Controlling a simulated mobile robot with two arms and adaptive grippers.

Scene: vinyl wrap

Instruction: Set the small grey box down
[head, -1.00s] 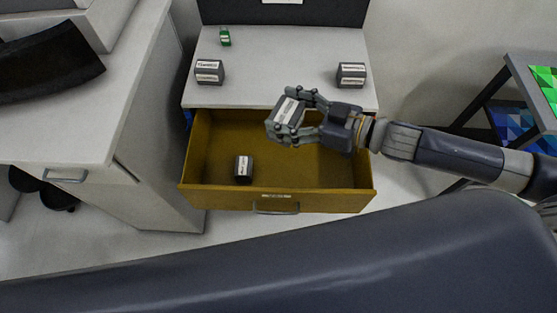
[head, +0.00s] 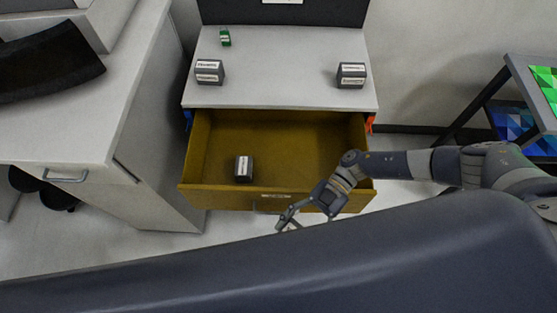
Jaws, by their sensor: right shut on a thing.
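My right gripper (head: 301,222) is low in front of the open drawer (head: 225,198), near its handle. My left gripper is not in view.
Two larger labelled grey boxes stand on the white top, one at left (head: 209,73) and one at right (head: 351,76). A green item (head: 225,37) stands behind. The drawer's right half is empty. A white desk (head: 75,125) is at left.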

